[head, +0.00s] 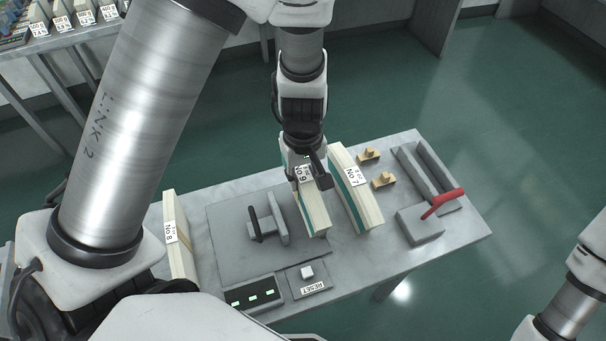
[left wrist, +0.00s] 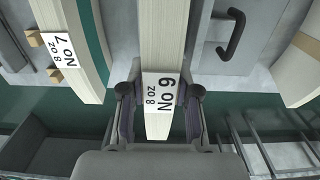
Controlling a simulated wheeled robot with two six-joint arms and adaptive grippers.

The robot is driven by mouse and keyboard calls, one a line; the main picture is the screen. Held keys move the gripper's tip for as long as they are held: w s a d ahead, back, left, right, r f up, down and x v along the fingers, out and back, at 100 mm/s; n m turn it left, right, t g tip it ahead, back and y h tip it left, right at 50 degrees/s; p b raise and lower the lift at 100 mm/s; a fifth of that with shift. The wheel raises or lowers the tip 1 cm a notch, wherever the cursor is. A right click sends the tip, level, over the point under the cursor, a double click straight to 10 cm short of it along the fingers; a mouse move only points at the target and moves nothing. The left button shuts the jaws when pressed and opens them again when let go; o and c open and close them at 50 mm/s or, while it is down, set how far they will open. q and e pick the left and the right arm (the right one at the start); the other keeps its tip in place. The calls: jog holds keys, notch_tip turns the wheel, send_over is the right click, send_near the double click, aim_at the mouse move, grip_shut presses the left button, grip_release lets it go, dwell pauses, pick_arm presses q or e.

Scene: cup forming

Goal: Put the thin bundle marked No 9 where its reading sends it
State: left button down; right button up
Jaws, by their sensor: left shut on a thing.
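The thin bundle No 9 (head: 315,212) is a pale stack with a green edge and a white label reading "8 oz No 9". My left gripper (head: 306,180) is shut on its far end, by the label. In the left wrist view the bundle (left wrist: 160,40) runs between the two fingers of the left gripper (left wrist: 160,105). I cannot tell whether the bundle touches the table. The bundle No 7 (head: 362,205), also labelled 8 oz, stands just to its right. My right gripper is out of view; only part of that arm shows at the lower right.
Bundle No 8 (head: 179,240) stands at the table's left. A grey plate (head: 232,232) bears a block with a black handle (head: 257,224). In front are a panel with green lights (head: 252,296) and a RESET button (head: 307,272). A red lever (head: 441,203) and grey channel (head: 428,172) are right.

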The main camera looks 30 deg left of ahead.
pick_arm(q)
jog(key=shift+r+p, duration=3)
jog(key=shift+r, duration=0.35)
